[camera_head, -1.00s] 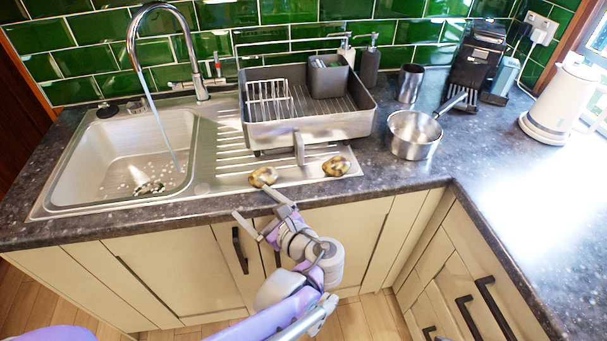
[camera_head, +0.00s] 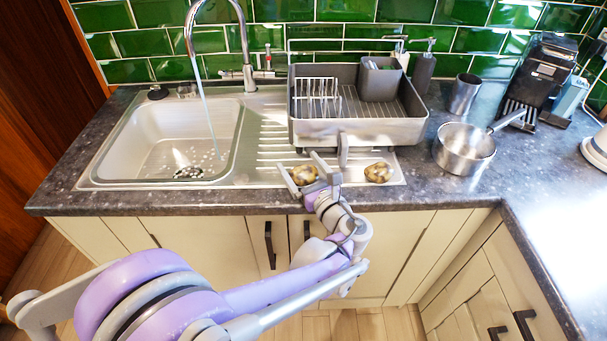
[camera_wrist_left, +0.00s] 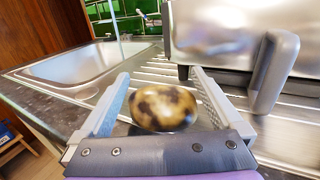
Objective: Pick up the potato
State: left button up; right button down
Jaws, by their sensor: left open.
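Two brown-and-yellow mottled potatoes lie on the steel draining board in front of the dish rack. The left potato (camera_head: 304,174) is between the spread fingers of my left gripper (camera_head: 308,178). In the left wrist view this potato (camera_wrist_left: 163,107) sits between the two fingers (camera_wrist_left: 158,105), close to the palm, with a gap visible on each side. My left gripper is open. The other potato (camera_head: 378,172) lies to the right, outside the fingers. My right gripper is not in view.
The grey dish rack (camera_head: 360,132) stands just behind the potatoes; its spout (camera_wrist_left: 274,72) is close to the right finger. The sink (camera_head: 185,140) with running water is at left. A saucepan (camera_head: 464,149) and a metal cup (camera_head: 464,94) stand at right.

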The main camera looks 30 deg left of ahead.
pick_arm(q)
jog(key=shift+x, duration=0.85)
jog(key=c, duration=1.4)
jog(key=shift+r, duration=0.1)
